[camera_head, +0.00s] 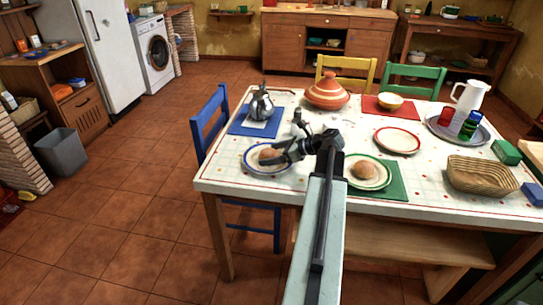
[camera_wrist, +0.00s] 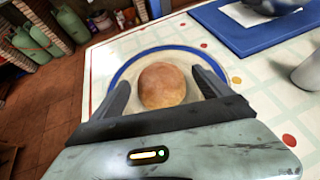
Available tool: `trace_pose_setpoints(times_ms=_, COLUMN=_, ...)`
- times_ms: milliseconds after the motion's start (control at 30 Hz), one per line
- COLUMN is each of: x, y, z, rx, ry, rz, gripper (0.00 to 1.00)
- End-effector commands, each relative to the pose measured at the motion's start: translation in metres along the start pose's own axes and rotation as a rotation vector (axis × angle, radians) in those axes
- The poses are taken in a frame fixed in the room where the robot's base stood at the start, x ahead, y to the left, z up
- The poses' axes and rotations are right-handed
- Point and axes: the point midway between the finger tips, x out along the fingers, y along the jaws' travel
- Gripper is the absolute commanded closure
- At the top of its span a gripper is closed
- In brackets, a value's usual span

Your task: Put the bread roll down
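A round brown bread roll (camera_head: 268,155) lies on the white plate with a blue rim (camera_head: 262,169) at the table's front left. In the wrist view the roll (camera_wrist: 162,86) sits between the two dark fingers of my gripper (camera_wrist: 163,84), with the plate (camera_wrist: 140,60) around it. A narrow gap shows between each finger and the roll, so my gripper is open. In the head view my gripper (camera_head: 279,152) reaches in from the right at the roll, partly covering it. Another roll (camera_head: 364,170) lies on a green-rimmed plate (camera_head: 381,184) to the right.
A metal pot (camera_head: 262,104) stands on a blue mat (camera_head: 239,127) behind the plate. An orange tagine (camera_head: 327,92), a red-rimmed plate (camera_head: 397,140), a wicker basket (camera_head: 483,175) and a tray (camera_head: 482,136) with cups stand farther right. A blue chair (camera_head: 211,123) is at the left edge.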

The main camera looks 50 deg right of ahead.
Motion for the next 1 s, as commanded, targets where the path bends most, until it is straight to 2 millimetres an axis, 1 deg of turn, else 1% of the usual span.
trace_pose_setpoints(times_ms=100, x=-0.004, y=0.0, z=0.005, rx=0.0, ry=0.0, rz=-0.001, gripper=0.11)
trace_pose_setpoints(times_ms=167, x=-0.014, y=0.0, z=0.005, rx=0.002, ry=0.0, rz=-0.001, gripper=0.11)
trace_pose_setpoints(times_ms=267, x=-0.038, y=0.0, z=0.008, rx=0.003, ry=0.0, rz=-0.004, gripper=0.11)
trace_pose_setpoints(times_ms=400, x=-0.075, y=-0.001, z=0.008, rx=0.003, ry=0.0, rz=-0.003, gripper=0.11)
trace_pose_setpoints(times_ms=500, x=-0.097, y=-0.001, z=0.007, rx=0.002, ry=0.0, rz=-0.003, gripper=0.11)
trace_pose_setpoints(times_ms=600, x=-0.112, y=-0.001, z=0.005, rx=0.002, ry=0.0, rz=-0.003, gripper=0.11)
trace_pose_setpoints(times_ms=767, x=-0.122, y=0.0, z=0.003, rx=0.001, ry=0.0, rz=-0.001, gripper=0.11)
trace_pose_setpoints(times_ms=1000, x=-0.122, y=0.0, z=0.002, rx=0.001, ry=0.0, rz=-0.001, gripper=0.11)
